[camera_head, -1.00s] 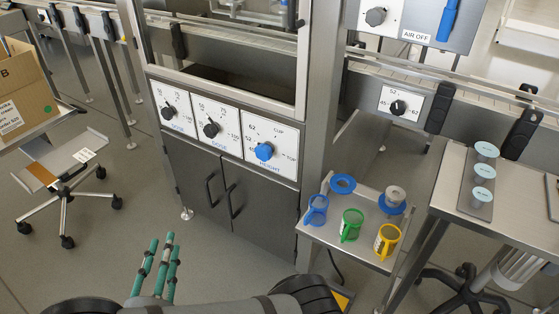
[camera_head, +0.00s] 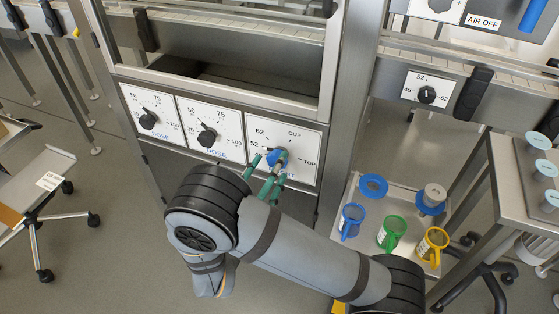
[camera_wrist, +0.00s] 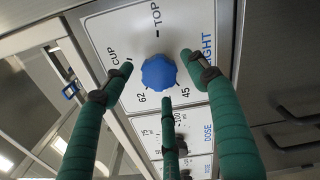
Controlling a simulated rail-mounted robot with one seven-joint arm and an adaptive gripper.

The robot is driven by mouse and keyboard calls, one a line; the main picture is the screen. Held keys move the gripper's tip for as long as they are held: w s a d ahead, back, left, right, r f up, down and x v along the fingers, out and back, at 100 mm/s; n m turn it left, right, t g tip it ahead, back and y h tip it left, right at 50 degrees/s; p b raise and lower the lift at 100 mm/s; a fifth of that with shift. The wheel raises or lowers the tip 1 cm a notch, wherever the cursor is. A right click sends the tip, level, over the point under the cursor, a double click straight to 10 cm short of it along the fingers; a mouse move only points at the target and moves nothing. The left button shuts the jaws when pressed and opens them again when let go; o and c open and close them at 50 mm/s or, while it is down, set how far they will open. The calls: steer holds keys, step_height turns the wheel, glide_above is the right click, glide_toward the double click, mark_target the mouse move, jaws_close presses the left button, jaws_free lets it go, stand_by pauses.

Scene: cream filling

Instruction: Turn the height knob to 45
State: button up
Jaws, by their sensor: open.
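The blue height knob (camera_head: 272,157) is on the white HEIGHT panel (camera_head: 308,139) at the right of the cabinet's row of dials. In the wrist view the knob (camera_wrist: 159,73) is lobed, with labels CUP, TOP, 62 and 45 around it. The 52 label is hidden there, and I cannot make out where the knob points. My gripper (camera_head: 267,166) has three green fingers, spread open around the knob. In the wrist view one finger is on each side and one at the knob's lower edge. I cannot tell whether they touch it.
Two black DOSE knobs (camera_head: 148,120) (camera_head: 207,136) sit left of the HEIGHT panel. A small black knob (camera_head: 427,95) marked 45, 52, 62 is on the right rail. A tray (camera_head: 352,248) with coloured cups stands at the right. A wheeled stand (camera_head: 35,185) is at the left.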

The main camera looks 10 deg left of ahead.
steer(key=shift+w+d, duration=0.15)
steer(key=shift+w, duration=1.4)
steer(key=shift+c, duration=0.7)
steer(key=c, duration=1)
